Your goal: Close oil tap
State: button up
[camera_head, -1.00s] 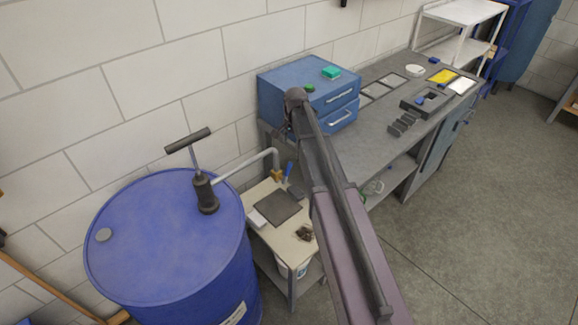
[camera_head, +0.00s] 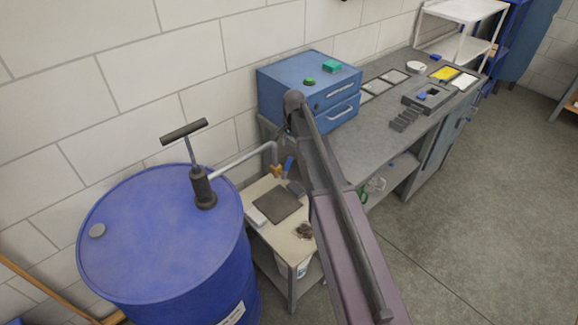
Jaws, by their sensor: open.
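The oil tap is a small brass body (camera_head: 277,171) at the lower end of a grey pipe (camera_head: 243,160) coming from the drum pump. Its blue lever (camera_head: 289,164) points up, tilted slightly right; I cannot tell whether oil flows. My arm rises from the bottom and bends at a dark joint just above and right of the tap. My gripper is hidden behind my arm. A small dark grey piece (camera_head: 296,187) shows just below the lever, against my arm; I cannot tell what it is.
A blue drum (camera_head: 160,225) with a black hand pump (camera_head: 203,188) stands left. A small table (camera_head: 262,226) below the tap holds a dark plate (camera_head: 277,204). Blue drawers (camera_head: 285,80) stand behind my arm on a long grey workbench (camera_head: 365,150). Open floor lies right.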

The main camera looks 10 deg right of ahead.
aim_at(290, 157)
jog(key=shift+w+a+f+b, duration=0.1)
jog(key=shift+w+f+b, duration=0.05)
jog(key=shift+f+b, duration=2.15)
jog(key=shift+w+a+f+b, duration=0.1)
jog(key=shift+w+f+b, duration=0.05)
jog(key=shift+f+b, duration=2.1)
jog(key=shift+f, duration=0.1)
grip_shut()
